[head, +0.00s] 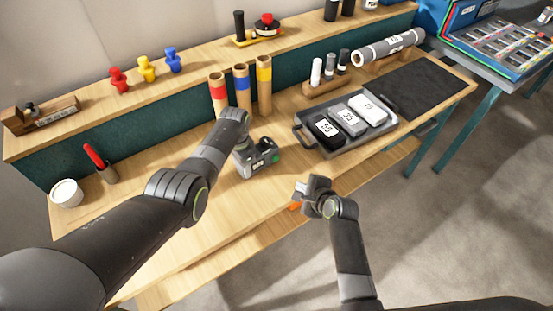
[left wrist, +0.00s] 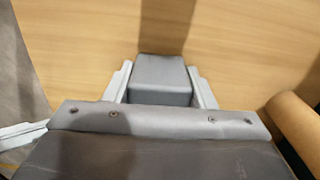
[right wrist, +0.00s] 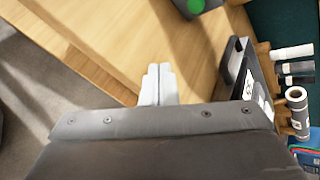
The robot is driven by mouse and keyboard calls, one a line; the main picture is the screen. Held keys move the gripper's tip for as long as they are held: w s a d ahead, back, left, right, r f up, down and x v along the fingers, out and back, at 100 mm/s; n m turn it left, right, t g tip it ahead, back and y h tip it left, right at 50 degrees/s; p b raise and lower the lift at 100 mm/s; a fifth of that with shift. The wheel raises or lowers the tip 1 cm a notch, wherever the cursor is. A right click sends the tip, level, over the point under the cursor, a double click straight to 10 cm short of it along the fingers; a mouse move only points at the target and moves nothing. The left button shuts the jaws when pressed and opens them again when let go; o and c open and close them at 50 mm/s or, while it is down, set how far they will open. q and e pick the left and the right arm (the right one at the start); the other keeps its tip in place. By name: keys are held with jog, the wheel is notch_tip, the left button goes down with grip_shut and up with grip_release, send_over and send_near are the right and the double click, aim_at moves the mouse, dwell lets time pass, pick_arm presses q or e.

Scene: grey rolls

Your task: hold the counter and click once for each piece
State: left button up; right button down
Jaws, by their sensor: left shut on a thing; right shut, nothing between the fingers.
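The counter (head: 262,163) is a grey box with a green button and a small display, at the middle of the bench. My left gripper (head: 240,146) is shut on it; in the left wrist view its grey body (left wrist: 160,80) sits between the fingers. My right gripper (head: 308,190) is shut and empty, in front and to the right of the counter, near the bench's front edge. In the right wrist view its fingers (right wrist: 158,85) are together, and the green button (right wrist: 195,5) shows at the top, apart from them. Which things are the pieces I cannot tell.
A grey tray (head: 302,132) holds black, grey and white labelled blocks. Behind the counter stand three cardboard tubes (head: 241,88) with red, blue and yellow bands. A wooden rack (head: 318,88) holds small rolls. A white cup (head: 67,193) stands left. A dark mat (head: 430,85) lies right.

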jog(key=shift+w+a, duration=0.8)
jog(key=shift+w, duration=0.4)
jog(key=shift+w+a, duration=0.85)
jog(key=shift+w, duration=0.4)
jog(key=shift+w+a, duration=0.8)
jog(key=shift+w, duration=0.4)
jog(key=shift+w+a, duration=0.25)
jog(key=shift+w, duration=0.1)
jog(key=shift+w+a, duration=0.3)
jog(key=shift+w, duration=0.15)
jog(key=shift+s+d, duration=0.55)
jog(key=shift+s, duration=0.3)
jog(key=shift+s+d, duration=0.7)
jog(key=shift+s, duration=0.35)
jog(key=shift+s+d, duration=0.7)
jog(key=shift+s, duration=0.3)
